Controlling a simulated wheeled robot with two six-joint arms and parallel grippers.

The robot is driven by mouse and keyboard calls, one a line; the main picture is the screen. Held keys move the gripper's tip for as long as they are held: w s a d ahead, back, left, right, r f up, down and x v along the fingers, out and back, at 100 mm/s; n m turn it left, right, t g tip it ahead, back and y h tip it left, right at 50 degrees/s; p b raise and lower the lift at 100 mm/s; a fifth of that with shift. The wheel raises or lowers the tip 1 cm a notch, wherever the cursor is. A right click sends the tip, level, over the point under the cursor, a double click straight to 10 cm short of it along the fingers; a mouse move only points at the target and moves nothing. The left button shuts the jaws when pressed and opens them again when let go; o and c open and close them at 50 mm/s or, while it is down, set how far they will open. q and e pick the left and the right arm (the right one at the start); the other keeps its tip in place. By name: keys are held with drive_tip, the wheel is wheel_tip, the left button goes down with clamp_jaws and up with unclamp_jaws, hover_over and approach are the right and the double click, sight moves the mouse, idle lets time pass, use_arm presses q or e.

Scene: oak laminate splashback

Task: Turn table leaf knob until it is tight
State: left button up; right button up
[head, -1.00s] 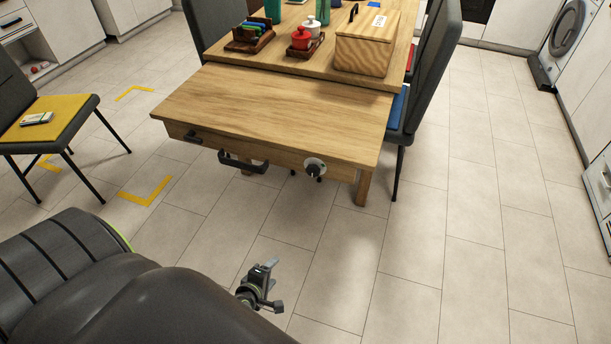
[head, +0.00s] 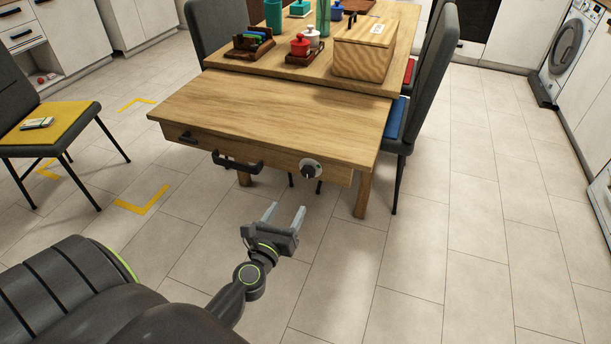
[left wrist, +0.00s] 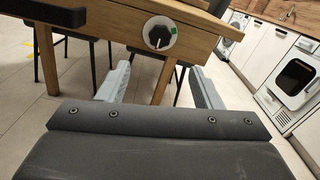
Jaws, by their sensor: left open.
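The table leaf knob (head: 310,169) is black on a pale round plate, on the front apron of the wooden table leaf (head: 275,112). In the left wrist view the knob (left wrist: 157,35) shows above and between my fingers, with a white pointer mark and a green patch on the plate's upper right. My left gripper (head: 285,214) is open and empty, below and in front of the knob, apart from it. Its two fingers also show in the left wrist view (left wrist: 160,85). My right gripper is not in view.
A wooden box (head: 376,47) stands on the table. A chair with a yellow seat (head: 48,125) is at left. The floor in front is clear.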

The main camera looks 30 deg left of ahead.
use_arm(q)
approach(307, 173)
drive_tip(key=w, duration=0.1)
drive_tip(key=x, duration=0.7)
drive_tip(key=shift+w+a, duration=0.15)
drive_tip(key=shift+w, duration=0.2)
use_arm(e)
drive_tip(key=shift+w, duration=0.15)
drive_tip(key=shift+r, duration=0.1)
use_arm(q)
drive_tip(key=c, duration=1)
